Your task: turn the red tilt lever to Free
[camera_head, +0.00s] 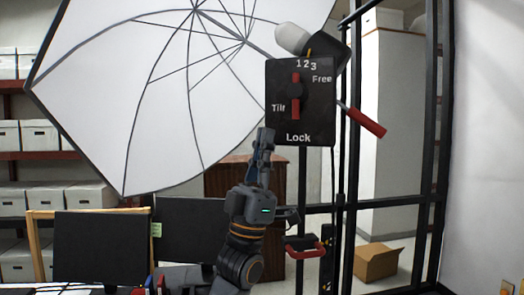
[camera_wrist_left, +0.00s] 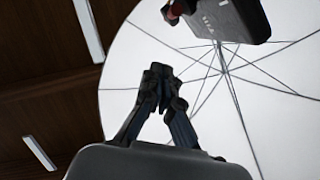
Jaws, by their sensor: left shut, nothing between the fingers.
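The red tilt lever (camera_head: 294,109) is on a black panel (camera_head: 318,125) marked Tilt, Lock, Free and 123. The lever stands upright, with a dark hub at its middle. Free is at the upper right of the panel and Lock at the bottom. My left gripper (camera_head: 265,138) is shut and empty, pointing up just below and left of the panel, apart from the lever in the picture. In the left wrist view its closed fingers (camera_wrist_left: 160,78) point up, with the panel (camera_wrist_left: 235,20) beyond at the upper right and a red part at its left edge. My right gripper is not in view.
A large white umbrella (camera_head: 110,90) fills the space behind and left of the panel. A red-handled rod (camera_head: 366,121) sticks out right of the panel. Black uprights (camera_head: 430,110) stand at right. Dark monitors (camera_head: 100,247) are low at left, an open cardboard box (camera_head: 376,263) at lower right.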

